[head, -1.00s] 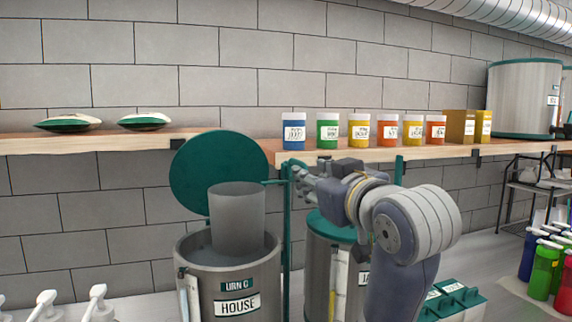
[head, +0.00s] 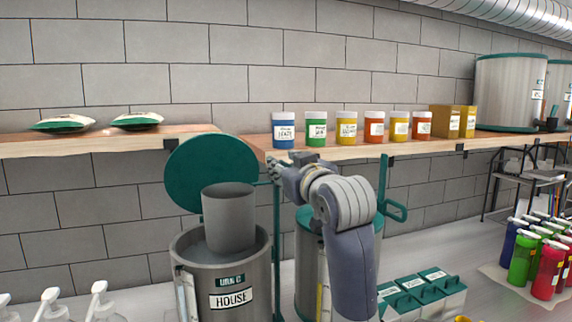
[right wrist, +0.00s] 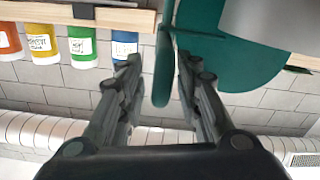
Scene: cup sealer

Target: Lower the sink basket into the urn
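The basket (head: 229,218) is a plain grey cylinder. It stands roughly upright in the mouth of the grey urn (head: 218,268) labelled HOUSE, with much of it above the rim; its lower end is hidden inside. A thin teal piece runs from its top rim towards a teal upright (head: 277,235). The urn's teal lid (head: 212,165) stands raised behind. My right gripper (head: 277,163) is beside the upright's top, right of the basket. In the right wrist view my right gripper's fingers (right wrist: 159,62) are apart, with a teal piece (right wrist: 163,70) between them and gaps visible. My left gripper is out of view.
A second urn (head: 308,262) with a teal top stands to the right, partly behind my right arm. A wooden shelf (head: 350,150) with several coloured jars runs behind. Teal-lidded boxes (head: 425,292) and coloured bottles (head: 545,265) stand on the right; white pumps (head: 98,300) at lower left.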

